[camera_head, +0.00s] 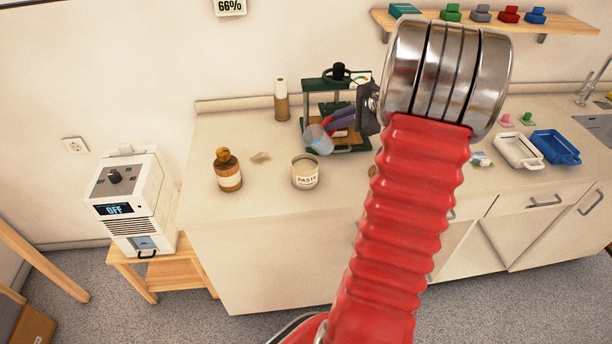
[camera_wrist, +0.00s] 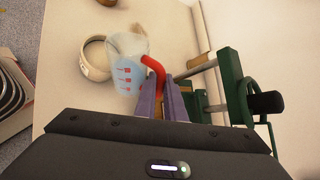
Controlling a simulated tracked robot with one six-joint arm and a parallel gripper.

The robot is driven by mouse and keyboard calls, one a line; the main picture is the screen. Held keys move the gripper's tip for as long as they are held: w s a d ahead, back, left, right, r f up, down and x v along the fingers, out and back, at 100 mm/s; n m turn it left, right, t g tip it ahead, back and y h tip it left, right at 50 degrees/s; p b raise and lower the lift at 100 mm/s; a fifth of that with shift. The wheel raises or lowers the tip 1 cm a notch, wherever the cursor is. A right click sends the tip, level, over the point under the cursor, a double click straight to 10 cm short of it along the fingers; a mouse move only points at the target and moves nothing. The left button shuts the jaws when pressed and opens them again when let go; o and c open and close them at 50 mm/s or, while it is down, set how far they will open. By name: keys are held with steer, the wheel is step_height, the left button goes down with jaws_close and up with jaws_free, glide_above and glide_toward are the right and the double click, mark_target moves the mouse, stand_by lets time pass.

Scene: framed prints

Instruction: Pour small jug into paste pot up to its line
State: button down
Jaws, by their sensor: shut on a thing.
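The small jug (camera_head: 317,139) is clear, with pale blue liquid, red marks and a red handle (camera_wrist: 154,72) that shows in the wrist view. My gripper (camera_head: 342,124) has purple fingers shut on this handle and holds the jug above the counter. The jug looks tilted; I cannot tell how far. The paste pot (camera_head: 305,176) is a cream, open-topped pot labelled "PASTE", standing upright just in front of and left of the jug. In the wrist view the pot's rim (camera_wrist: 88,62) lies left of the jug, partly hidden by it. Its fill level and line are not clear.
A green press-like stand (camera_head: 312,95) is close behind my gripper. A brown bottle (camera_head: 228,172) stands left of the pot, and a capped bottle (camera_head: 281,103) behind. A brownish smear (camera_head: 260,157) marks the counter. White and blue trays (camera_head: 555,148) lie at right.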

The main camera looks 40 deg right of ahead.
steer(key=shift+d+f+m+y+b, duration=0.35)
steer(key=shift+d+f+y, duration=0.15)
steer(key=shift+d+f, duration=0.25)
steer(key=shift+w+d+f+m+t+y+b, duration=0.1)
steer(key=shift+d+f+m+y+b, duration=0.3)
steer(key=shift+f, duration=0.55)
steer(key=shift+d+f+m+t+y+b, duration=0.1)
steer(key=shift+d+f+m+y+b, duration=0.15)
steer(key=shift+d+f+y+b, duration=0.5)
steer(key=shift+w+d+f+m+t+y+b, duration=0.15)
steer(key=shift+d+f+m+b, duration=0.25)
steer(key=shift+f, duration=0.75)
steer(key=shift+d+m+y+b, duration=0.4)
steer(key=shift+d+y+b, duration=0.2)
steer(key=shift+d+b, duration=0.05)
steer(key=shift+t, duration=0.25)
steer(key=shift+s, duration=0.1)
